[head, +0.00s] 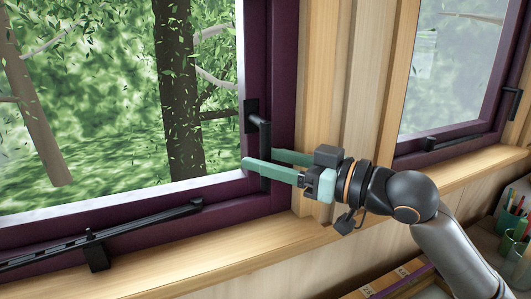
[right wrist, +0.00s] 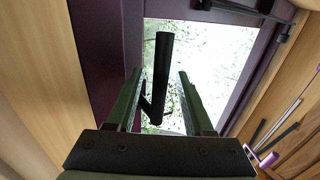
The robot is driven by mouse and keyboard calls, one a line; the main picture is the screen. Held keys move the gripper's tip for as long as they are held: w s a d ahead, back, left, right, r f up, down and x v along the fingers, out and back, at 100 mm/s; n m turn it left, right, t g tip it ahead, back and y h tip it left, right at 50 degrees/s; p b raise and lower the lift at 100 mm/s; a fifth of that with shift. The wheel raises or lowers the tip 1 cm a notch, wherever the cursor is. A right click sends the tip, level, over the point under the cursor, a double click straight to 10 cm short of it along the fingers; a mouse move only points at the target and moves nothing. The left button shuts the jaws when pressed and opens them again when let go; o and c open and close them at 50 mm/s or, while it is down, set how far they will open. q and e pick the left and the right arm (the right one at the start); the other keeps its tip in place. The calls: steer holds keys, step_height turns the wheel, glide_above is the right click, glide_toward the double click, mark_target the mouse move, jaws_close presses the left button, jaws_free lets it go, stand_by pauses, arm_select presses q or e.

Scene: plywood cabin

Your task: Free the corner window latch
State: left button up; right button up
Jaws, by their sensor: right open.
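The latch (head: 265,140) is a black handle on the purple frame (head: 270,60) of the large left window, near its lower right corner. The handle hangs down from a black mount plate. My right gripper (head: 261,158) is open, with one green finger on each side of the handle's lower part. In the right wrist view the black handle (right wrist: 162,60) stands between the two fingers of my gripper (right wrist: 160,73), with gaps visible on both sides. One finger partly hides the handle's lower end in the head view. My left gripper is not in view.
A black stay bar (head: 140,222) with a bracket runs along the lower frame at left. The wooden sill (head: 240,255) lies below my right gripper. A second window (head: 455,70) with its own black handle (head: 511,103) is at right. Pencil cups (head: 512,225) stand at lower right.

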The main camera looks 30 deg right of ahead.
steer(key=shift+w+a, duration=0.15)
steer(key=shift+c, duration=0.3)
jaws_close()
stand_by(1.1)
